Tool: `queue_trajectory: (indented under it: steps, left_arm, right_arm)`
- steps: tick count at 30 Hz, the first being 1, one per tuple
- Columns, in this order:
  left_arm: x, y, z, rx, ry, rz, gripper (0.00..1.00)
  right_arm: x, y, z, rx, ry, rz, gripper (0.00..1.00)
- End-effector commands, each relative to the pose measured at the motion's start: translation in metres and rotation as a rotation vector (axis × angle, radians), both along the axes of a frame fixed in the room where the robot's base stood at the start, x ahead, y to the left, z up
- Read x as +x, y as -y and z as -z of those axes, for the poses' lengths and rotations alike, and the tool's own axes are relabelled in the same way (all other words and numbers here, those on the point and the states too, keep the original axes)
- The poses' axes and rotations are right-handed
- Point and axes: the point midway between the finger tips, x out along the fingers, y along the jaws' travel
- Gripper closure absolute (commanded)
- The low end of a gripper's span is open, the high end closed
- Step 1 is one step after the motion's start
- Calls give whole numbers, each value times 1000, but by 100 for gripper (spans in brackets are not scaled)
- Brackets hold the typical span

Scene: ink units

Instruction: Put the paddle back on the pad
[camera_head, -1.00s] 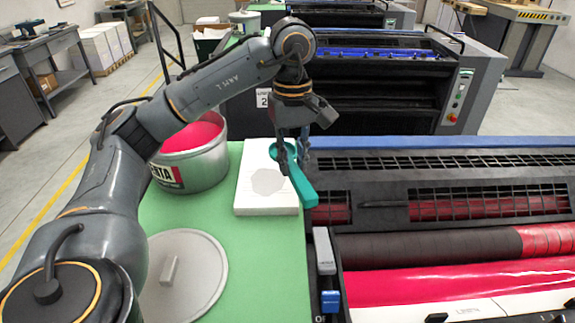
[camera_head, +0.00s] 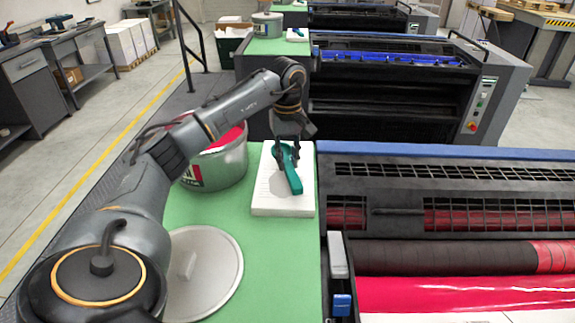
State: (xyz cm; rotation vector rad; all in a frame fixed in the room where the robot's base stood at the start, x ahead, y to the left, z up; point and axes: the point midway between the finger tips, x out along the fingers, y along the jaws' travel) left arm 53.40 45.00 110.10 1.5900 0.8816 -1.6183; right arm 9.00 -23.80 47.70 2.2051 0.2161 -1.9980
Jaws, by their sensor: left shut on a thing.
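The teal paddle (camera_head: 292,178) is over the white pad (camera_head: 270,207), its long end pointing toward me. My left gripper (camera_head: 286,158) is shut on the paddle near its far part. The pad lies on the green bench top beside the press, with a grey patch on its face partly hidden by the paddle. Whether the paddle touches the pad or hangs just above it, I cannot tell. My right gripper does not show.
An open can of magenta ink (camera_head: 222,166) stands left of the pad, partly behind my left arm. Its round grey lid (camera_head: 212,290) lies on the green bench top (camera_head: 285,265) nearer to me. The press (camera_head: 440,170) with its black grille borders the bench on the right.

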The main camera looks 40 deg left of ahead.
Motion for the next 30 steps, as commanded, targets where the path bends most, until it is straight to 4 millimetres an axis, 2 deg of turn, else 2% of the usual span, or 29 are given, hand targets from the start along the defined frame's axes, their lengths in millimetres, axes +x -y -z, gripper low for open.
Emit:
queue_trajectory:
  steps: [3, 6, 17, 18, 21, 30]
  left_arm:
    - [0, -1, 19, 1, -5, 0, 100]
    - [0, -1, 29, 1, -2, 0, 100]
    - [0, -1, 34, 1, 1, -1, 100]
    - [0, -1, 33, 1, 1, -1, 72]
    - [0, -1, 33, 1, 1, -1, 56]
    - [0, -1, 31, 1, 1, -1, 56]
  right_arm:
    - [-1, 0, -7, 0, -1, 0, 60]
    - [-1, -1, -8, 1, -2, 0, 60]
    - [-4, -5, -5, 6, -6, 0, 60]
    - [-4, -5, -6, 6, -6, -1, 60]
    - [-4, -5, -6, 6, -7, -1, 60]
    - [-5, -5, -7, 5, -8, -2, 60]
